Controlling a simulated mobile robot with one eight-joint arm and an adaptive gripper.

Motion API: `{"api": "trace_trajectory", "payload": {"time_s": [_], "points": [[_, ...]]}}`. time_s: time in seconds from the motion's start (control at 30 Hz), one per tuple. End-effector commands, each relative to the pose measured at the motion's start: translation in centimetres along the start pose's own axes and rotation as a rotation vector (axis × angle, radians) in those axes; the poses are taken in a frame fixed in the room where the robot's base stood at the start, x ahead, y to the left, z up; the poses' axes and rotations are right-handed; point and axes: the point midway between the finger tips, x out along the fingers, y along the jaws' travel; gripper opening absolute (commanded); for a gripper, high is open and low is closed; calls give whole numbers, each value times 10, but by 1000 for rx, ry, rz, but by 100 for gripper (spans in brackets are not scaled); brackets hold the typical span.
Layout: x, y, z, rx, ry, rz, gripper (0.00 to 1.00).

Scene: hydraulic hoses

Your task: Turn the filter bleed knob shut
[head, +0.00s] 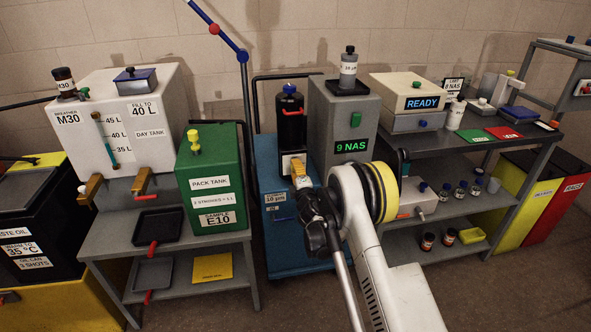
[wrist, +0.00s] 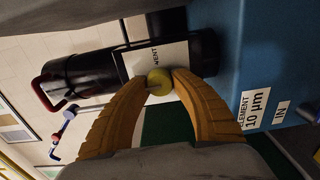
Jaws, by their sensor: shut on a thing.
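The filter is a black upright cylinder (head: 291,122) on the blue cart in the head view. It lies sideways across the wrist view (wrist: 95,75), with a white label (wrist: 168,58) on its side. The bleed knob is a small round yellow knob (wrist: 159,80) in front of that label. My gripper (head: 298,168) reaches the front of the filter. Its two orange fingers close on the knob from both sides in the wrist view. The knob is hidden behind the fingers in the head view, and its turn angle cannot be told.
The blue cart (head: 262,240) stands under the filter. A green pack tank (head: 211,160) is close on the left. A grey unit reading 9 NAS (head: 345,110) stands close on the right. A small bottle (head: 348,68) sits on top of it.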

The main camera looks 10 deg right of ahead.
Motion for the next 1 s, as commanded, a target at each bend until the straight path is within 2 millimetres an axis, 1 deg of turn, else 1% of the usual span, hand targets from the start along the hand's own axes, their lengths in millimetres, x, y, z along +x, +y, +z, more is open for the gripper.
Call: {"api": "trace_trajectory", "payload": {"time_s": [0.4,0.43,0.47,0.5,0.77,0.83,0.93,1.0], "points": [[0,1,0,-6,1,1,0],[0,1,0,-5,1,1,39],[0,1,0,-5,1,1,48],[0,0,0,-5,1,1,53],[0,0,0,-5,0,0,53],[-3,0,0,-5,0,0,53],[-15,0,0,-5,0,0,53],[-28,1,0,-5,0,0,53]]}}
